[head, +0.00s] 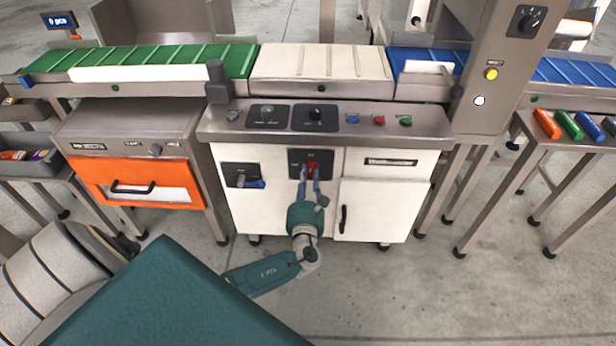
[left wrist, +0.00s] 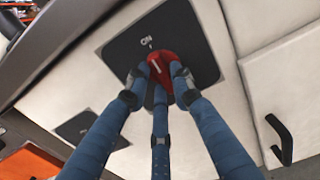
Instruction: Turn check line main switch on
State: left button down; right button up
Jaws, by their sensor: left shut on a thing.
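The main switch is a red rotary knob (head: 313,168) on a black plate (head: 298,157) on the front of the white cabinet (head: 270,205). In the left wrist view the red knob (left wrist: 160,64) carries a white line, on the side toward the word ON printed on the black plate (left wrist: 195,35). My left gripper (head: 311,179) reaches up to the knob from the front. In the left wrist view its blue fingers (left wrist: 160,82) are closed around the knob and hide part of it. My right gripper is not in view.
A control panel (head: 270,133) with dials and coloured buttons overhangs the knob. A second black plate (head: 241,175) is to its left. A cabinet door with a black handle (head: 343,219) is to the right. An orange drawer (head: 125,181) stands further left. The floor is clear in front.

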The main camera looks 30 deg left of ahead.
pick_arm(q)
jog(key=shift+f, duration=0.1)
jog(key=c, duration=1.5)
grip_release()
jog(key=shift+s+d, duration=0.1)
jog(key=v, duration=1.2)
